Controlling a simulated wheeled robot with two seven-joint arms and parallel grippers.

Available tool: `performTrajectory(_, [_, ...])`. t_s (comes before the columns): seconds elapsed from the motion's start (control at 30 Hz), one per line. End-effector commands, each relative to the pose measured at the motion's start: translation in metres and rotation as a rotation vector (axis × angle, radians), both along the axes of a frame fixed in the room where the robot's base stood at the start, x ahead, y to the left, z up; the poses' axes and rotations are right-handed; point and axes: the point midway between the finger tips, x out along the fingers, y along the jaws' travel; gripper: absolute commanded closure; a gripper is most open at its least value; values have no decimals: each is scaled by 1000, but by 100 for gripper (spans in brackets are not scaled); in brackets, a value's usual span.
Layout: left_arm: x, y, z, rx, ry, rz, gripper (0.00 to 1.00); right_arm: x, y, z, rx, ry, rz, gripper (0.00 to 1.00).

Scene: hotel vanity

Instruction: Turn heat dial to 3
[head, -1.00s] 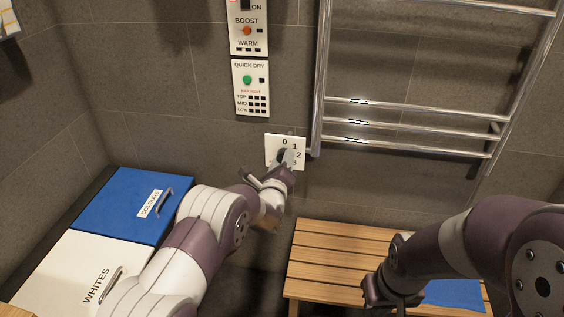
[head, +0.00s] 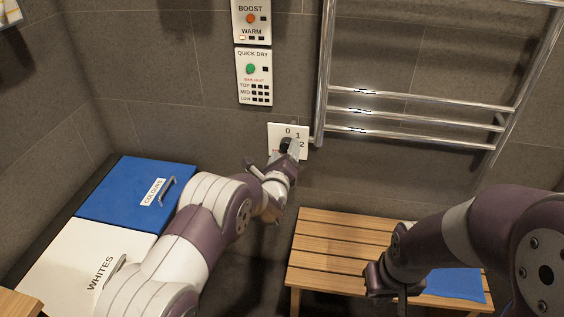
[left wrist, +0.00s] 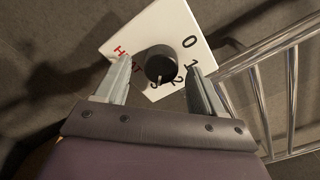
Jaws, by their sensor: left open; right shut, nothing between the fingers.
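The heat dial is a dark round knob (left wrist: 160,66) on a white plate (left wrist: 147,31) marked HEAT and 0, 1, 2, 3. In the left wrist view, a light mark on the knob's lower edge points toward the 3; its exact setting is hard to tell. My left gripper (left wrist: 161,72) is open, with one finger on each side of the knob; I cannot tell whether they touch it. In the head view, my left gripper (head: 274,160) partly covers the dial plate (head: 276,130). My right gripper (head: 383,281) is shut and empty above the bench.
A chrome towel rail (head: 420,113) stands close right of the plate. A switch panel (head: 253,75) is above; its first WARM lamp looks lit. Below are a slatted bench (head: 330,245) with a blue cloth (head: 455,284), a blue COLOURS lid (head: 125,190) and a white WHITES lid (head: 90,255).

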Motion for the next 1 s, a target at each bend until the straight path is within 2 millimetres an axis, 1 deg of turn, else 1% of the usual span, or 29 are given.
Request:
performTrajectory(0.07, [-15, 2, 3, 0, 2, -1, 31, 0, 0, 4, 0, 0, 0, 100])
performTrajectory(0.3, [-79, 13, 2, 1, 2, -1, 31, 0, 0, 12, 0, 0, 0, 100])
performTrajectory(0.4, [-99, 16, 2, 0, 2, -2, 31, 0, 0, 14, 0, 0, 0, 100])
performTrajectory(0.5, [-111, 18, 1, 1, 1, -2, 31, 0, 0, 14, 0, 0, 0, 100])
performTrajectory(0.63, [-117, 19, 0, 1, 0, -1, 31, 0, 0, 14, 0, 0, 0, 100])
performTrajectory(1.0, [-117, 19, 0, 0, 1, -1, 31, 0, 0, 14, 0, 0, 0, 100])
